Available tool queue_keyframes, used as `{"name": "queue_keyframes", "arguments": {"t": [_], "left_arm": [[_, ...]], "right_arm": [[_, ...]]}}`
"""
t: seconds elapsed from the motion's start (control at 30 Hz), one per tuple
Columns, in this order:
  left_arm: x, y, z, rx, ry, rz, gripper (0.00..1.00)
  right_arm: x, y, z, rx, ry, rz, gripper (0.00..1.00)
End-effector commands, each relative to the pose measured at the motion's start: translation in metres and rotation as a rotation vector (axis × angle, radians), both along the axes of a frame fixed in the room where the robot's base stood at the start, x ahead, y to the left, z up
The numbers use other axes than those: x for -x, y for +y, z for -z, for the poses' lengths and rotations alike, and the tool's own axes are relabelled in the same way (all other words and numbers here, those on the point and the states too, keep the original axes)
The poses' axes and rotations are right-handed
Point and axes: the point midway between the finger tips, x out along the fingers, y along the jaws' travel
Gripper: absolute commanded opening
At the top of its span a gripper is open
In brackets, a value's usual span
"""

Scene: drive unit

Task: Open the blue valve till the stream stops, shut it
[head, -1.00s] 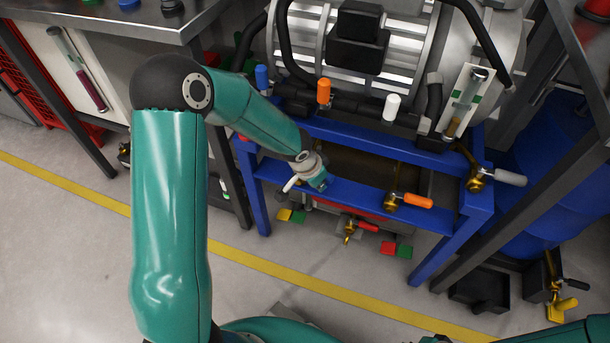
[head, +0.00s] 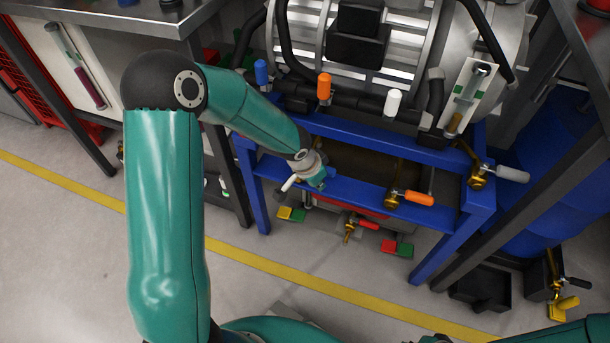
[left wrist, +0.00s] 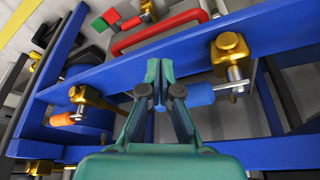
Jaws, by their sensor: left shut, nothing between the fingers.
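The blue valve shows in the left wrist view as a brass body (left wrist: 230,48) with a metal stem and a blue handle (left wrist: 200,94), on the blue frame. My left gripper (left wrist: 158,78) is shut and empty, just left of the blue handle in that view; I cannot tell whether they touch. In the head view my left gripper (head: 319,180) is at the blue frame's front rail, and the arm and gripper hide this valve's handle. Another blue handle (head: 262,72) stands upright on the upper pipe. No stream is visible. My right gripper is not in view.
An orange-handled valve (head: 412,197) is on the same front rail (head: 362,192), and a white-handled one (head: 500,175) is at the right. A red-handled tap (head: 358,224) is below. Orange (head: 324,88) and white (head: 393,103) handles stand above.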

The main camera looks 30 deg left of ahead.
Motion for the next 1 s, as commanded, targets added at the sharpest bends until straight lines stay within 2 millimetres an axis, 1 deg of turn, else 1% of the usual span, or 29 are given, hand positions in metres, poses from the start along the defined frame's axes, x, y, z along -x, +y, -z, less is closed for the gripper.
{"name": "queue_keyframes", "arguments": {"t": [0.07,0.17,0.73,0.83,1.0], "left_arm": [[0.001,0.000,-0.001,0.000,-0.001,0.000,0.00],[0.002,0.000,-0.007,0.000,-0.001,0.000,0.00],[0.016,0.004,-0.072,0.000,0.001,-0.001,0.00],[0.017,0.005,-0.078,0.000,0.000,-0.001,0.00],[0.018,0.005,-0.077,0.000,0.001,-0.001,0.00]], "right_arm": [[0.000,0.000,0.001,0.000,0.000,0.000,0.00],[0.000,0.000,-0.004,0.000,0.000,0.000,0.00],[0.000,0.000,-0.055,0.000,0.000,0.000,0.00],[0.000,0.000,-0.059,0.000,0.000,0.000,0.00],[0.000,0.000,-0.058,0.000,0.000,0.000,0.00]]}}
